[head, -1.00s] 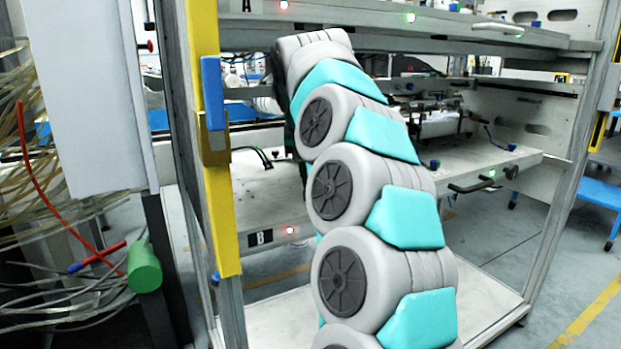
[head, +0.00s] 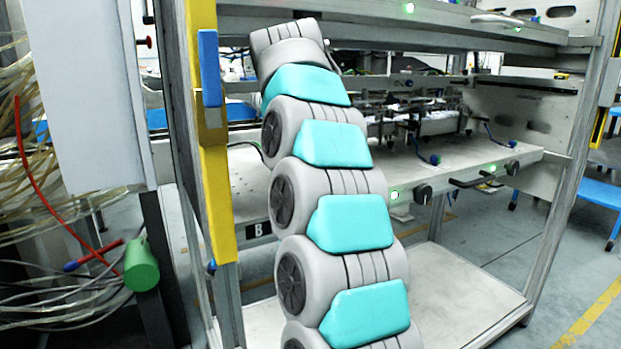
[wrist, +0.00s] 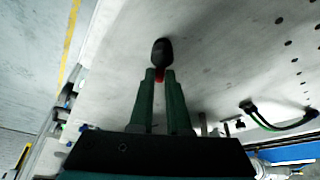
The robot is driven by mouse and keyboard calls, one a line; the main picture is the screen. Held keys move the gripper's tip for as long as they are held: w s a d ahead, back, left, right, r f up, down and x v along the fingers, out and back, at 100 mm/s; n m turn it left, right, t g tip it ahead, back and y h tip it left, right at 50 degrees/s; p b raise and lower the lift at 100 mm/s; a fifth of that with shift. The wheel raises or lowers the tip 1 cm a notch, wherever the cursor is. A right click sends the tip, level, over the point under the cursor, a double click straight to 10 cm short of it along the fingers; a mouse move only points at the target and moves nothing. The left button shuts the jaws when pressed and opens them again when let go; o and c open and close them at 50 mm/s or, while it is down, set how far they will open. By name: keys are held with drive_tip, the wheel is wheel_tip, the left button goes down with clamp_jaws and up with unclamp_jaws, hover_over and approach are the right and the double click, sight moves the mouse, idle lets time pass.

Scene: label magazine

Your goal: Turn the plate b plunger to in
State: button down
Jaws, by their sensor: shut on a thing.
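In the wrist view, the plate b plunger shows as a black rounded knob (wrist: 162,50) with a red part below it. The green fingers of my gripper (wrist: 160,76) are shut on it at the red part, and the black end sticks out past the fingertips. In the head view, plate B (head: 245,195), a light metal shelf with a "B" label (head: 257,229) on its front edge, is partly behind my arm. My gripper and the held plunger are hidden there.
A yellow frame post (head: 218,190) with a blue block (head: 210,68) stands left of my arm. Black handles (head: 468,182) and a dark knob (head: 424,194) stick out of the shelf's front edge at right. A green cylinder (head: 141,265) and loose cables are at left.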

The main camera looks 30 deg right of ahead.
drive_tip(key=shift+s+m+g, duration=0.1)
drive_tip(key=shift+m+g, duration=0.3)
drive_tip(key=shift+m, duration=0.5)
drive_tip(key=shift+m+p, duration=0.3)
drive_tip(key=shift+p, duration=0.1)
drive_tip(key=shift+s+d, duration=0.1)
drive_tip(key=c, duration=0.9)
unclamp_jaws()
